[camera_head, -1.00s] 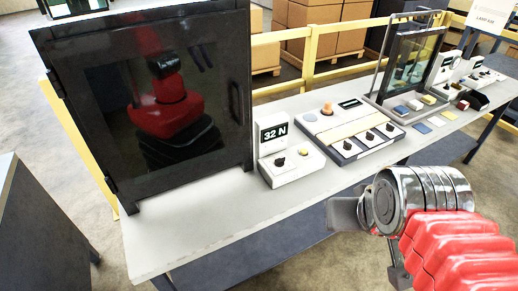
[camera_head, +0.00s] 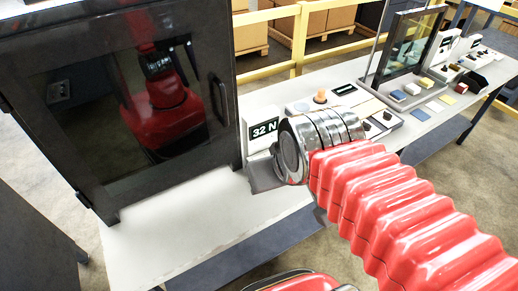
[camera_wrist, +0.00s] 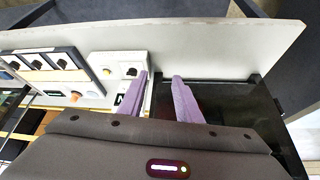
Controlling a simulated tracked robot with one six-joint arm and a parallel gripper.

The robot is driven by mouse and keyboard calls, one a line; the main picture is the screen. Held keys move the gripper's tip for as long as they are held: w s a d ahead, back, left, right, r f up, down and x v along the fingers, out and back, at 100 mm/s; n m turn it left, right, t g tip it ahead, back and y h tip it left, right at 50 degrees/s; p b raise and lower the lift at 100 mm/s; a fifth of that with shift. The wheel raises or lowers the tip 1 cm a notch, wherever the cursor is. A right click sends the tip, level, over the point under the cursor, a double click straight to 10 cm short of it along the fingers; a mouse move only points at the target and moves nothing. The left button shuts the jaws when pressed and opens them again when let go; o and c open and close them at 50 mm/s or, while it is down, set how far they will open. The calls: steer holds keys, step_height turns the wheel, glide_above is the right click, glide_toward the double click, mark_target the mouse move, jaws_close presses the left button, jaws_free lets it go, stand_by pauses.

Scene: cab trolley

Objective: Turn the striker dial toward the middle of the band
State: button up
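The white console with the display reading 32 N (camera_head: 263,131) stands on the table beside the black cabinet. In the head view, my arm hides the console's lower front and its dial. In the wrist view, the console (camera_wrist: 119,58) lies left of my fingers, with a small black dial (camera_wrist: 131,71) and a yellowish button (camera_wrist: 107,70). My gripper (camera_wrist: 162,76) has two purple fingers standing apart with nothing between them. The left fingertip is just right of the dial; contact cannot be told.
The black glass-fronted cabinet (camera_head: 60,150) rises close left of the console. A panel with several dark knobs (camera_wrist: 45,62) stands on the console's other side. A framed glass stand (camera_head: 405,45) is further along the table. The table's front strip (camera_head: 200,225) is bare.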

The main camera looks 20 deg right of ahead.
steer(key=shift+o, duration=0.6)
steer(key=shift+w, duration=0.1)
steer(key=shift+o, duration=0.8)
steer(key=shift+r, duration=0.1)
steer(key=shift+o, duration=1.3)
steer(key=shift+w+a+m, duration=0.1)
steer(key=shift+w+m, duration=0.35)
steer(key=shift+m, duration=0.45)
steer(key=w+d+f+m, duration=0.2)
steer(key=w+m, duration=0.3)
steer(key=m, duration=0.5)
steer(key=w+d+f+m, duration=0.2)
steer(key=w+d+m, duration=0.3)
steer(key=m, duration=0.6)
steer(key=w+d+f+m+g, duration=0.1)
steer(key=w+d+m, duration=0.3)
steer(key=m, duration=0.7)
steer(key=shift+w+f+y, duration=0.4)
steer(key=shift+w+f, duration=0.25)
steer(key=shift+w, duration=0.45)
steer(key=shift+f, duration=0.1)
